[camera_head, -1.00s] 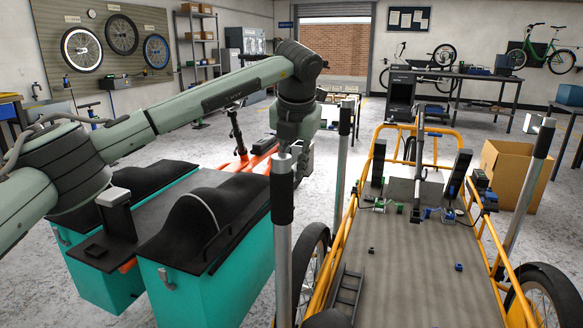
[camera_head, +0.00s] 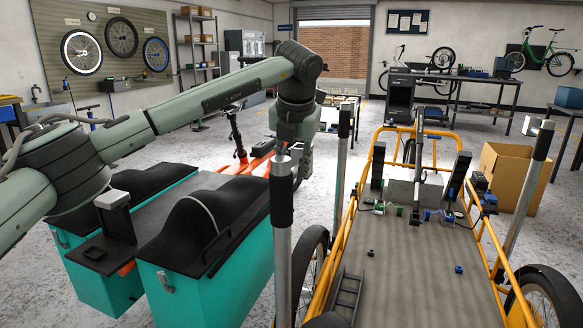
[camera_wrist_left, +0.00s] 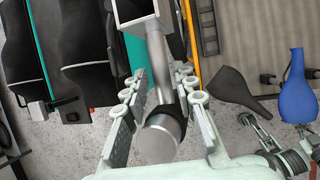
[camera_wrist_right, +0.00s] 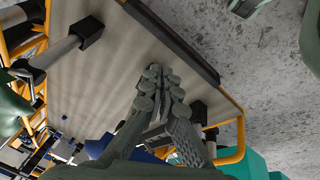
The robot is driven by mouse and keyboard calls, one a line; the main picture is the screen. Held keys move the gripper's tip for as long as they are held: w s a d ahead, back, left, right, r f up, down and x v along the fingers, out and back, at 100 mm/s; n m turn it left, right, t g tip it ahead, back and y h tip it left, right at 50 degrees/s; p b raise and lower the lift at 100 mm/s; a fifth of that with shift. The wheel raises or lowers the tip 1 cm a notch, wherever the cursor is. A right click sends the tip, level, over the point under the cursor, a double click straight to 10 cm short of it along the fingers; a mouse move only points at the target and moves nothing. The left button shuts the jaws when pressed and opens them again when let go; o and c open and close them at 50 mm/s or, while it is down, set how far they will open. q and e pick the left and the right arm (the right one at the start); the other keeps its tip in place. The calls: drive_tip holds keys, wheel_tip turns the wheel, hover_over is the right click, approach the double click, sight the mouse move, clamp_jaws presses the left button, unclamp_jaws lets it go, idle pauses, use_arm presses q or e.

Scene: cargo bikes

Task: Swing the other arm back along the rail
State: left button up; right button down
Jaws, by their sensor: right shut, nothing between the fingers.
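A silver post with a black sleeve (camera_head: 281,235) stands upright left of the orange cargo bike. My left gripper (camera_head: 287,160) is at its top. In the left wrist view, the fingers of my left gripper (camera_wrist_left: 165,95) lie either side of the silver post (camera_wrist_left: 160,142); I cannot tell whether they press on it. Similar posts stand farther back (camera_head: 341,150) and at the right (camera_head: 530,185). I cannot tell which part is the rail. My right gripper (camera_wrist_right: 160,90) is shut and empty in front of the bike's deck (camera_wrist_right: 115,65); it is outside the head view.
The bike deck (camera_head: 415,285) carries a grey box (camera_head: 405,185), small coloured blocks and a dark ladder-like piece (camera_head: 346,295). Teal cases with black tops (camera_head: 205,290) stand at the left, close under my left arm. A cardboard box (camera_head: 508,175) stands at the right.

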use_arm(q)
drive_tip(key=v, duration=1.1)
drive_tip(key=shift+r, duration=0.3)
drive_tip(key=shift+s, duration=0.15)
